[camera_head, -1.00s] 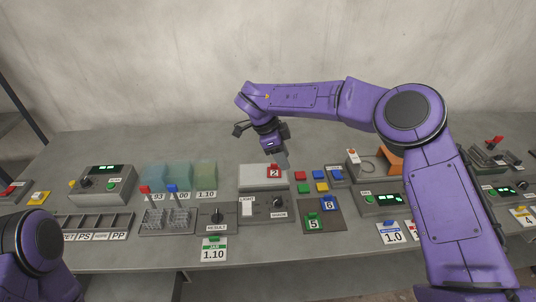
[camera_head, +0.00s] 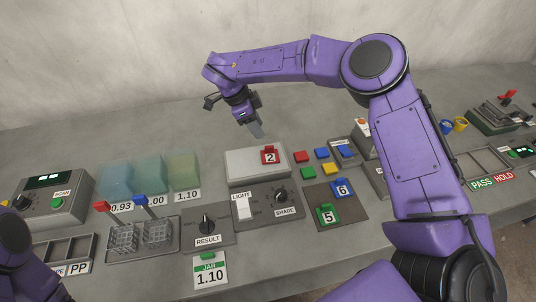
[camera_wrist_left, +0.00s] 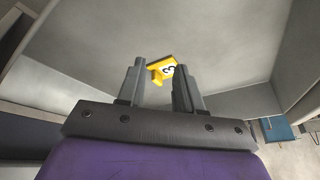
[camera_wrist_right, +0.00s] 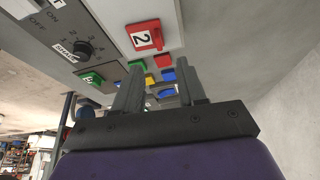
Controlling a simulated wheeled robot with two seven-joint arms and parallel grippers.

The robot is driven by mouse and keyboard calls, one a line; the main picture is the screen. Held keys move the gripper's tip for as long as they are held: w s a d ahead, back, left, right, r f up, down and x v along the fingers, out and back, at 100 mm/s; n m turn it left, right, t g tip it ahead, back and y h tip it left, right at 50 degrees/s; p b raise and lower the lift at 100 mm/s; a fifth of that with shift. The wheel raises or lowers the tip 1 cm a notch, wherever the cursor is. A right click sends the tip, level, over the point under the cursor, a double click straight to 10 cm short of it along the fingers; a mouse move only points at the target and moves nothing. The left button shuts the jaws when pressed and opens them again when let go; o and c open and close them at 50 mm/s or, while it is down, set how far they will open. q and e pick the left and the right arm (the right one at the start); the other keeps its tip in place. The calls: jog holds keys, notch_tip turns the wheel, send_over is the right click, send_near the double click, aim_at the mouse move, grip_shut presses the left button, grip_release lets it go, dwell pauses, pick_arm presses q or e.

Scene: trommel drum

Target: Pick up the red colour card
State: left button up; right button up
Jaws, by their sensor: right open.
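The red card marked 2 (camera_head: 269,155) lies on the right part of the pale light box top (camera_head: 243,168). It also shows in the right wrist view (camera_wrist_right: 145,36), beyond and above the fingertips. My right gripper (camera_head: 256,130) is open and empty, pointing down behind the light box, apart from the card. Its two fingers stand apart in the right wrist view (camera_wrist_right: 162,82). My left gripper (camera_wrist_left: 160,70) is open in the left wrist view. A yellow card marked 3 (camera_wrist_left: 162,69) shows between its fingers, and I see no finger touching it.
Small red (camera_head: 302,157), blue, green and yellow tiles lie right of the light box. A green card 5 (camera_head: 327,215) and blue card 6 (camera_head: 343,189) sit on a dark mat. My right arm hides part of the bench.

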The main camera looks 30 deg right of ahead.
aim_at(269, 146)
jog(key=p+x, duration=0.2)
jog(key=x, duration=0.6)
jog(key=shift+s+a+p, duration=0.1)
jog(key=shift+a+p, duration=0.05)
jog(key=shift+p, duration=0.2)
jog(key=shift+d+f, duration=0.2)
jog(key=shift+f, duration=0.3)
grip_shut()
